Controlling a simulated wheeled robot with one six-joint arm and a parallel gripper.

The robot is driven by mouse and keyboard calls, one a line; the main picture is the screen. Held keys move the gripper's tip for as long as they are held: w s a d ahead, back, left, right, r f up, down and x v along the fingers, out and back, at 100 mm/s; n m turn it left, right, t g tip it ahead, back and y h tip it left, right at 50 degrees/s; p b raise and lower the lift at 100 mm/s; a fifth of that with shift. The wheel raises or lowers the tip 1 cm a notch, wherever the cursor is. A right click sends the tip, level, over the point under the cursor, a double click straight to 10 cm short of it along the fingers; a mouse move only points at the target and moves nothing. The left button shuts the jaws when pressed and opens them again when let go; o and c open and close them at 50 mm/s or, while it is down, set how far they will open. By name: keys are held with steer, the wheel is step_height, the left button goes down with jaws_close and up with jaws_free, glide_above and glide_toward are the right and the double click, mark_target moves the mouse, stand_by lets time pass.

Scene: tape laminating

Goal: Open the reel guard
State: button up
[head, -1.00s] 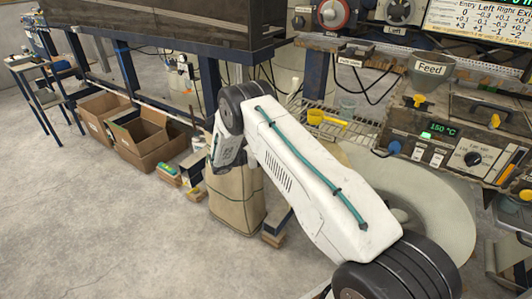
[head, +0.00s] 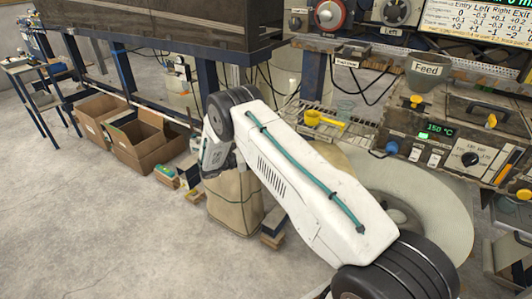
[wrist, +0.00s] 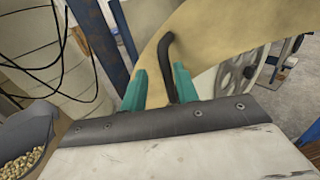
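The reel guard (wrist: 215,30) is a tan curved cover across the top of the wrist view, with a dark bent handle (wrist: 168,55) on it. My gripper (wrist: 160,85) has two teal fingers spread apart. The lower part of the handle lies between them in the picture, closer to the right finger; I cannot tell whether it touches. In the head view, a large pale reel disc (head: 445,205) shows behind my arm, which hides part of it. The gripper's fingers are hidden in the head view.
A grey spoked wheel (wrist: 232,75) sits right of the guard. A dark bowl of pellets (wrist: 25,150) is at the lower left of the wrist view. A control panel (head: 440,150) stands right. Cardboard boxes (head: 140,145) are on the floor left, with open floor before them.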

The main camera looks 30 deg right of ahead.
steer(key=a, duration=0.4)
steer(key=shift+w+a, duration=0.35)
steer(key=shift+a, duration=0.05)
steer(key=s+f+m+g+y, duration=0.2)
steer(key=s+f, duration=0.1)
steer(key=s, duration=0.2)
steer(key=s+a+r+m+g+y, duration=0.1)
steer(key=s+a+r+m+y, duration=0.3)
steer(key=s+r, duration=0.7)
steer(key=s+a+r+m+g+y, duration=0.1)
steer(key=s+r+m+y, duration=0.5)
steer(key=s+r, duration=0.55)
steer(key=s+a+r+m+t+y, duration=0.2)
steer(key=s+r+t+y, duration=0.1)
steer(key=s+r, duration=0.4)
steer(key=s+a+r+m+t+y, duration=0.2)
steer(key=s+r+t, duration=0.2)
steer(key=s, duration=0.9)
step_height(320, 180, up, 3)
steer(key=shift+s+a+r+m+t+y, duration=0.1)
steer(key=shift+s+a+m+t+y, duration=0.1)
steer(key=shift+a+m+t+y, duration=0.15)
